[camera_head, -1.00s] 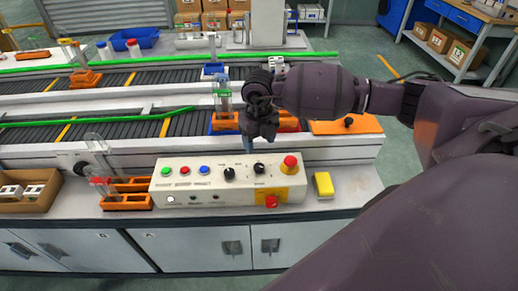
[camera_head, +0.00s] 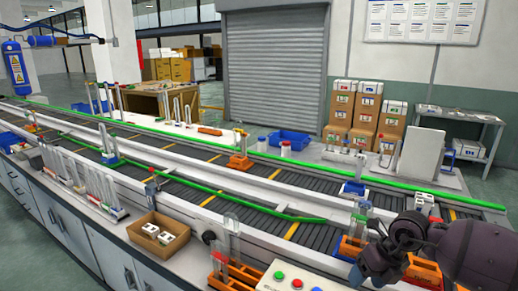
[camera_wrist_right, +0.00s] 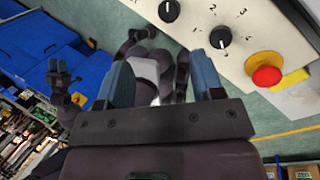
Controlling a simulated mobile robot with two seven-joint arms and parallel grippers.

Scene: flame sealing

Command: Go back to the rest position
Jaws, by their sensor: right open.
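My right gripper (camera_head: 372,268) is at the lower right of the head view, over the control-panel end of the bench. In the right wrist view its two blue fingers (camera_wrist_right: 163,82) stand apart with nothing between them. The white control panel (camera_head: 268,286) with coloured buttons is partly cut off at the bottom of the head view. Its knobs and red stop button (camera_wrist_right: 266,76) show close by in the wrist view. My left arm is not in the head view. A dark shape at the left of the wrist view may be my left gripper; its jaws are unclear.
An orange rack (camera_head: 238,274) with clear tubes stands left of the panel. A cardboard box (camera_head: 150,241) holds white parts. The conveyor (camera_head: 190,187) runs behind, with green rails and an orange tube holder (camera_head: 239,163). Cartons (camera_head: 340,110) stand by the wall.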

